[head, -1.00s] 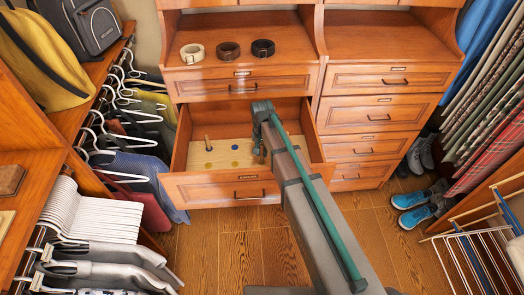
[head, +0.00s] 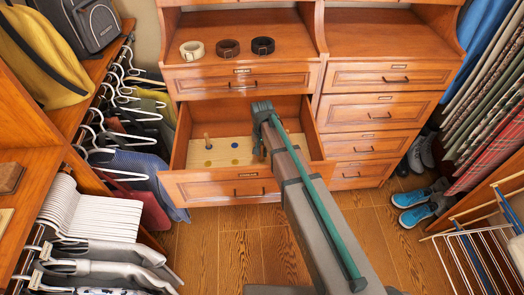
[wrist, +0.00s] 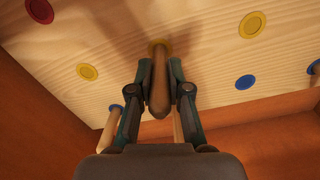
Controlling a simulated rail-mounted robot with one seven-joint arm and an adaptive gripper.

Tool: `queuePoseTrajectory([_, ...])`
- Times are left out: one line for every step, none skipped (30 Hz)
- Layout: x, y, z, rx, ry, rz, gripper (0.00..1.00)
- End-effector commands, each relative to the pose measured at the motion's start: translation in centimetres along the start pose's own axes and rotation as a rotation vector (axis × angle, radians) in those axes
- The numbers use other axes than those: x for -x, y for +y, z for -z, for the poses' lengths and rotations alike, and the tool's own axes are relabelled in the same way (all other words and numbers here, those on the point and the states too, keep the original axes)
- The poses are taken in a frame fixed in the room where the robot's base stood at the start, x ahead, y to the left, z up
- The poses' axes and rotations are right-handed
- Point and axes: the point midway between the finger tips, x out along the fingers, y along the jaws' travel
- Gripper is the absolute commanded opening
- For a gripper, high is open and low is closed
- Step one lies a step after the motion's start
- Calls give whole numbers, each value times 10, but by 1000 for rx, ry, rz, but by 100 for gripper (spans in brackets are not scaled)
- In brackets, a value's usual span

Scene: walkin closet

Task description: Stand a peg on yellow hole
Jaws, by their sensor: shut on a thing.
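My gripper (wrist: 158,72) is shut on a wooden peg (wrist: 159,95), with a finger on each side. The peg's far end overlaps a yellow hole (wrist: 154,44) in the pale wooden board (wrist: 195,60); I cannot tell whether it is inside or just above it. Another yellow hole (wrist: 87,72) lies to the left, and one more (wrist: 252,24) to the upper right. In the head view my gripper (head: 262,152) is over the right part of the board (head: 221,154), inside an open drawer. The held peg is hidden there by my arm.
Another peg (head: 207,141) stands at the board's left. The drawer's walls and front panel (head: 220,188) surround the board closely. A shelf with several rolled belts (head: 228,48) is above. Blue holes (wrist: 245,82) and a red hole (wrist: 40,10) show in the wrist view.

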Motion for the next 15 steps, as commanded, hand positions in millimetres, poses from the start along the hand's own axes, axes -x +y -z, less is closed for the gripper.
queuePoseTrajectory([0,0,0,0,0,0,0])
queuePoseTrajectory([0,0,0,0,0,0,0])
queuePoseTrajectory([-1,0,0,0,0,0,0])
queuePoseTrajectory([-1,0,0,0,0,0,0])
queuePoseTrajectory([-2,0,0,0,0,0,0])
queuePoseTrajectory([-3,0,0,0,0,0,0])
queuePoseTrajectory([-4,0,0,0,0,0,0])
queuePoseTrajectory([-4,0,0,0,0,0,0])
queuePoseTrajectory([-6,0,0,0,0,0,0])
queuePoseTrajectory([-6,0,0,0,0,0,0])
queuePoseTrajectory([-7,0,0,0,0,0,0])
queuePoseTrajectory([-8,0,0,0,0,0,0])
queuePoseTrajectory([-9,0,0,0,0,0,0])
queuePoseTrajectory([-10,0,0,0,0,0,0])
queuePoseTrajectory([-10,0,0,0,0,0,0])
